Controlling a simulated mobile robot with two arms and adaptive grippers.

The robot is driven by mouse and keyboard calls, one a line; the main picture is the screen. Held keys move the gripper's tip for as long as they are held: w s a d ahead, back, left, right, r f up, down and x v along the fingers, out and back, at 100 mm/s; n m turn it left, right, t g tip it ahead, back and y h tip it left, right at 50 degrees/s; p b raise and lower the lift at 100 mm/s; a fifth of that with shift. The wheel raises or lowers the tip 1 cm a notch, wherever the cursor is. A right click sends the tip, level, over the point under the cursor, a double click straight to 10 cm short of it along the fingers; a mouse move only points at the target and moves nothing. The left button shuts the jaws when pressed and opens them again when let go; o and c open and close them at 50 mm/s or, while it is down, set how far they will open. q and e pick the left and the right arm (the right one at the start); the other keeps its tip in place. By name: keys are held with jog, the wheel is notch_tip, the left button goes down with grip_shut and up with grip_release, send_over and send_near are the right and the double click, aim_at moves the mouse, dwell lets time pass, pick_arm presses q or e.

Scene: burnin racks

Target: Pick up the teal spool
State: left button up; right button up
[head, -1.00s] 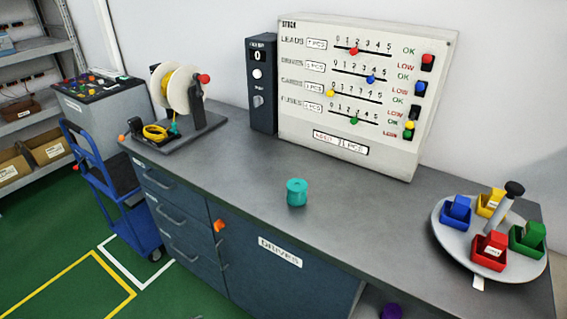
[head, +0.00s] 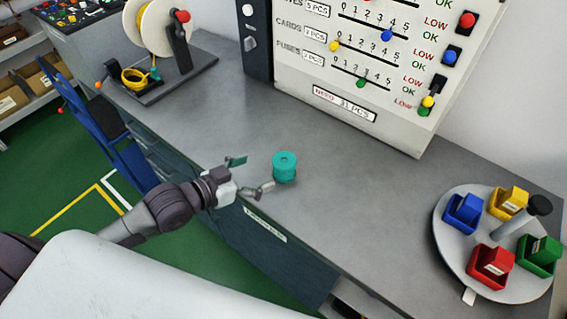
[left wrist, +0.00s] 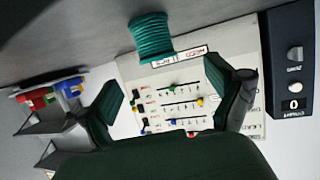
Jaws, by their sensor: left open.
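The teal spool (head: 285,167) stands upright on the grey workbench, near its front edge in the head view. My left gripper (head: 252,175) reaches in from the left, with its fingers apart, just left of the spool and not touching it. In the left wrist view the spool (left wrist: 152,38) appears upside down, beyond and above the gap between the two open fingers (left wrist: 172,92). Nothing is between the fingers. My right gripper is not in view.
A round tray (head: 448,252) with coloured bins stands at the right of the bench. The stock board (head: 400,125) stands behind the spool. A reel stand (head: 190,75) is at the back left. Bench surface around the spool is clear.

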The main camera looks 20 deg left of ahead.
aim_at(280, 165)
pick_arm(q)
jog(key=x, duration=0.4)
jog(key=shift+r, duration=0.1)
jog(key=shift+w+d, duration=0.1)
jog(key=shift+w, duration=0.05)
jog(key=shift+w+d+p, duration=0.15)
jog(key=shift+w+p, duration=0.05)
jog(key=shift+p, duration=0.15)
jog(key=x, duration=0.2)
jog(key=p+x, duration=0.1)
jog(key=x, duration=0.1)
jog(key=shift+w+d+f, duration=0.1)
jog(key=shift+d+f, duration=0.25)
jog(key=shift+f, duration=0.15)
jog(key=shift+a, duration=0.1)
jog(key=shift+c, duration=1)
jog(key=c, duration=1.1)
jog(key=shift+c, duration=0.3)
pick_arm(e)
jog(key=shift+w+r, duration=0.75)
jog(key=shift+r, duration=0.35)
pick_arm(q)
jog(key=shift+r, duration=0.15)
